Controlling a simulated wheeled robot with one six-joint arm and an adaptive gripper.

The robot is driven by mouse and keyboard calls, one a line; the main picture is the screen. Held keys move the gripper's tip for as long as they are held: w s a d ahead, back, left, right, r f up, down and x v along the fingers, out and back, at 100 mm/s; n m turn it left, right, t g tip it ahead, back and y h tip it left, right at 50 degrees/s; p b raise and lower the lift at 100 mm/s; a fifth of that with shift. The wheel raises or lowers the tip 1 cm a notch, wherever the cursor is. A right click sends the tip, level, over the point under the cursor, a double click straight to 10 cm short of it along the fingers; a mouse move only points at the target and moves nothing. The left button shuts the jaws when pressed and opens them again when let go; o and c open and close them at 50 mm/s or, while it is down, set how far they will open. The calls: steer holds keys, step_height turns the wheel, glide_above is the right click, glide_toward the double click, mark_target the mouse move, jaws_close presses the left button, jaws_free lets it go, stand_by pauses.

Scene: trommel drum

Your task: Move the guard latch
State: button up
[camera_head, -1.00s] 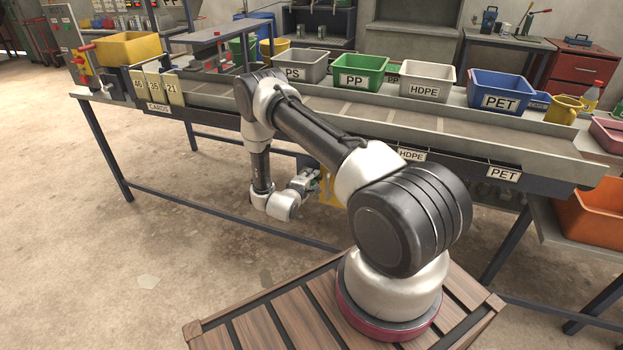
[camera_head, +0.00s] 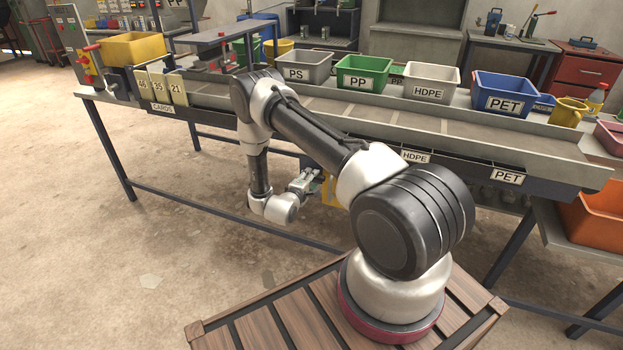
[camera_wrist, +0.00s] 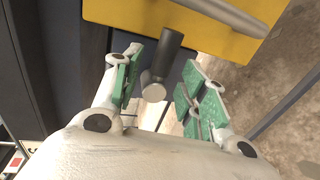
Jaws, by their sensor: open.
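In the wrist view, a dark cylindrical knob with a pale round end (camera_wrist: 155,88) stands out from a yellow panel (camera_wrist: 130,14); it looks like the guard latch. My gripper (camera_wrist: 160,85) is open, with one green-padded finger on each side of the knob. I cannot tell whether either finger touches it. In the head view my gripper (camera_head: 312,179) is low in front of the conveyor bench, beside a yellow part (camera_head: 329,192) mostly hidden behind my arm. The knob is not visible there.
A grey rod (camera_wrist: 225,14) runs across the yellow panel close by. In the head view, the bench (camera_head: 430,140) carries bins, including a green PP bin (camera_head: 362,73) and a blue PET bin (camera_head: 506,94). Bench legs and a lower rail (camera_head: 220,215) stand near my arm. Open floor lies left.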

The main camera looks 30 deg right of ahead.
steer(key=v, duration=1)
steer(key=shift+w+a+r, duration=0.1)
steer(key=shift+w, duration=0.05)
